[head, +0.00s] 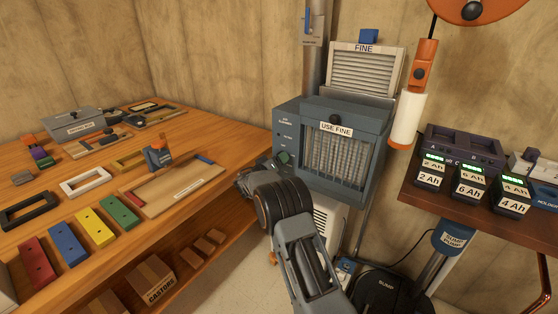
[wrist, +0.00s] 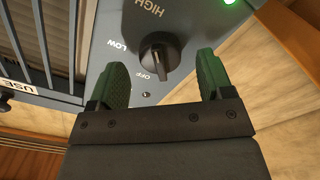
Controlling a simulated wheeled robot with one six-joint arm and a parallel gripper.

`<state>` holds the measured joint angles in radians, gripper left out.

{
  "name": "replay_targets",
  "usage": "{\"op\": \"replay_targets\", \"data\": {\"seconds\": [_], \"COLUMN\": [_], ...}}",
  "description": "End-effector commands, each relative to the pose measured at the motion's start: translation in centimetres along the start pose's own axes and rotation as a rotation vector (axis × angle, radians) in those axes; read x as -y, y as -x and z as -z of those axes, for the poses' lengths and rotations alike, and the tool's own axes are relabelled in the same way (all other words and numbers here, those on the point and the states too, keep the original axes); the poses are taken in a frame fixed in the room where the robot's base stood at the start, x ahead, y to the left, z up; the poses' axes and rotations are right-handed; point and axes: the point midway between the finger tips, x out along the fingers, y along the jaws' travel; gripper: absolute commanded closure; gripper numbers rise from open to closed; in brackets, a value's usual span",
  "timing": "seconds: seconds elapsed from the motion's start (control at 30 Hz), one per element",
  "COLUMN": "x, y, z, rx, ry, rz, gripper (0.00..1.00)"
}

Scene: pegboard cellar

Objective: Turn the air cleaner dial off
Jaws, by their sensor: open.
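The air cleaner (head: 288,125) is a blue-grey box with a "USE FINE" grille, standing between the bench and the battery table. In the wrist view its black dial (wrist: 160,57) sits on the grey panel (wrist: 190,25), with HIGH, LOW and OFF printed around it. I cannot tell surely which label the dial points at. A green lamp (wrist: 230,2) is lit at the panel's top edge. My gripper (wrist: 163,80) is open, its green fingers apart in front of the dial, one to each side. In the head view my gripper (head: 284,159) is at the panel's lower part, hiding the dial.
A wooden bench (head: 225,135) with coloured blocks and trays is on the left. A dark table (head: 420,193) with battery chargers is on the right. An orange-and-white hanging tool (head: 407,118) is right of the cleaner. A "FINE" filter (head: 362,75) stands on top.

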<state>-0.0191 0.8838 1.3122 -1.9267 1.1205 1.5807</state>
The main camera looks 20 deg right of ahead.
Motion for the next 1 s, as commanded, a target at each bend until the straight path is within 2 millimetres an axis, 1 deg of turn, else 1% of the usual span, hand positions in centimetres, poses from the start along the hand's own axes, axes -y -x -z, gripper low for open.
{"op": "replay_targets", "data": {"seconds": [0.1, 0.2, 0.57, 1.0], "x": [0.0, 0.0, 0.0, 0.0], "y": [-1.0, -1.5, -1.7, -1.7], "z": [0.0, 0.0, 0.0, 0.0], "rx": [0.000, 0.000, 0.000, 0.000], "ry": [0.000, 0.001, 0.001, 0.001], "rz": [-0.001, 0.000, 0.000, 0.000], "gripper": [0.27, 0.27, 0.27, 0.70]}}
